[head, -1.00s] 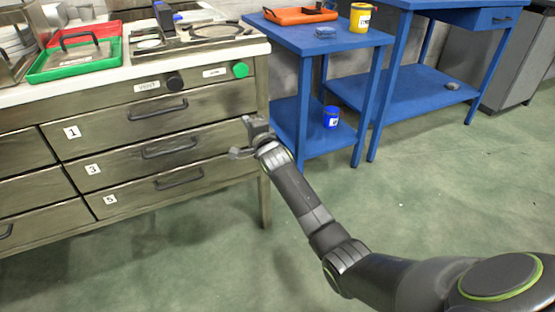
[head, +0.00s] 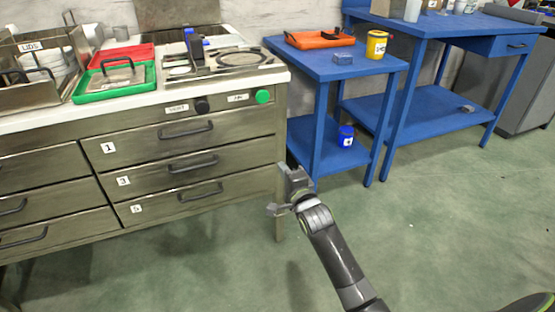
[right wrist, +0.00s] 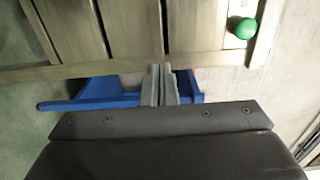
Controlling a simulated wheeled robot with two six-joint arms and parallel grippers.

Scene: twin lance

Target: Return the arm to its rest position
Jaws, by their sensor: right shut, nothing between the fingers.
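My right gripper (head: 284,193) shows in the head view in front of the right end of the drawer cabinet (head: 165,165), at about the height of the lower drawers. It is shut and empty. In the right wrist view its two grey fingers (right wrist: 161,84) lie together with nothing between them. The right arm reaches up to it from the lower right of the head view. My left gripper is not in view.
The cabinet's right leg and drawers stand close behind the gripper. A blue table (head: 345,68) with an orange tray (head: 318,40) and yellow can (head: 376,44) stands to the right. A blue cup (head: 346,136) is on its lower shelf. Green floor (head: 440,220) is open.

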